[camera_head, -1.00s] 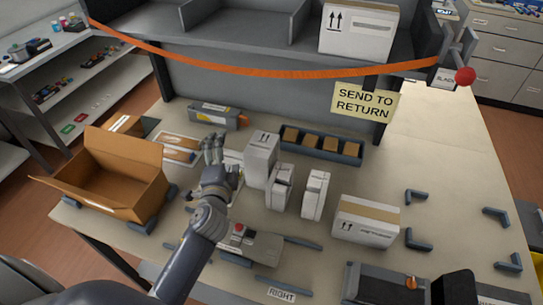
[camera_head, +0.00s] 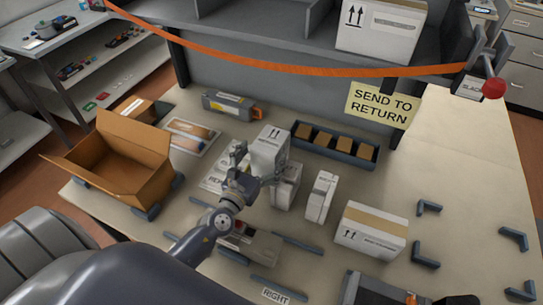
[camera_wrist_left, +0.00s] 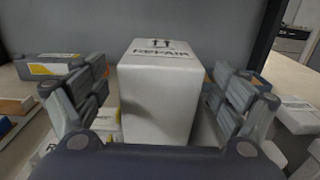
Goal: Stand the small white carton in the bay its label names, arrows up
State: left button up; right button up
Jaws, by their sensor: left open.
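A small white carton (camera_head: 268,152) stands on the table in the head view. The left wrist view shows it (camera_wrist_left: 158,100) close up, with two arrows and the word REPAIR on its upper face. My left gripper (camera_head: 256,165) is open in front of it. In the left wrist view the fingers (camera_wrist_left: 160,95) stand on either side of the carton, with gaps showing, and do not grip it. The gripper hides part of the carton's lower front in the head view.
Two more white cartons (camera_head: 320,197) and a taped carton (camera_head: 370,230) stand to the right. A blue tray (camera_head: 370,153) of brown blocks lies behind. An open brown box (camera_head: 110,165) is at left. An orange strap (camera_head: 300,65) crosses the divided shelf, above a SEND TO RETURN sign (camera_head: 382,104).

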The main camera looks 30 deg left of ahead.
pick_arm(q)
jog(key=w, duration=0.4)
jog(key=shift+w+p, duration=0.2)
jog(key=shift+p, duration=0.15)
jog(key=shift+w, duration=0.45)
jog(key=c, duration=2.1)
jog(key=shift+o, duration=0.2)
jog(key=shift+r, duration=0.15)
notch_tip(320, 180, up, 18)
jog(key=p, duration=1.1)
send_over(271, 143)
jog(key=w, duration=0.1)
jog(key=shift+w+a, duration=0.15)
jog(key=shift+a, duration=0.2)
